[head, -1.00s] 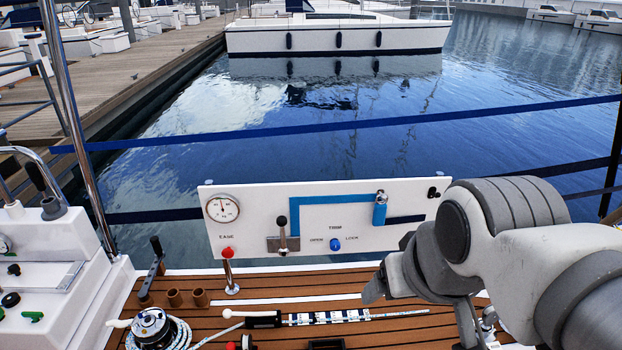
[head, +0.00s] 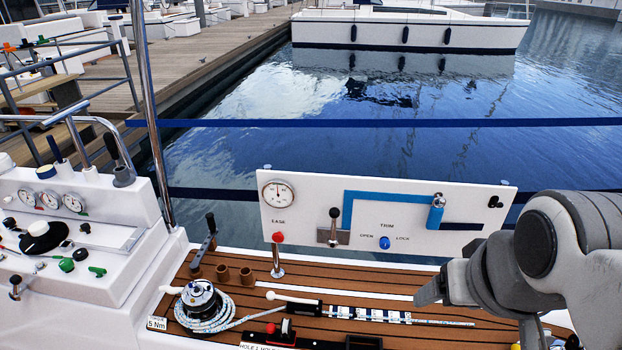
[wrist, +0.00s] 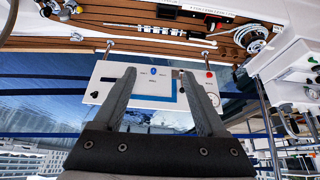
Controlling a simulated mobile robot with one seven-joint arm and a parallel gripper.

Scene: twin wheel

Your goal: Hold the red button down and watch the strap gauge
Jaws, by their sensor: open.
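A white panel (head: 350,239) stands at the deck's far edge. The round white strap gauge (head: 278,194) with a dark needle sits at its left end, above the label EASE. The red button (head: 278,237) is below it, at the top of a metal post; it also shows in the wrist view (wrist: 209,74), which is upside down. My gripper (head: 430,292) is at the right, well apart from the button. In the wrist view my gripper (wrist: 159,74) is open and empty, its fingers framing part of the panel. The needle's exact reading is too small to tell.
A winch with coiled rope (head: 203,302) and a striped rod (head: 365,315) lie on the deck. A white console (head: 75,240) stands left.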

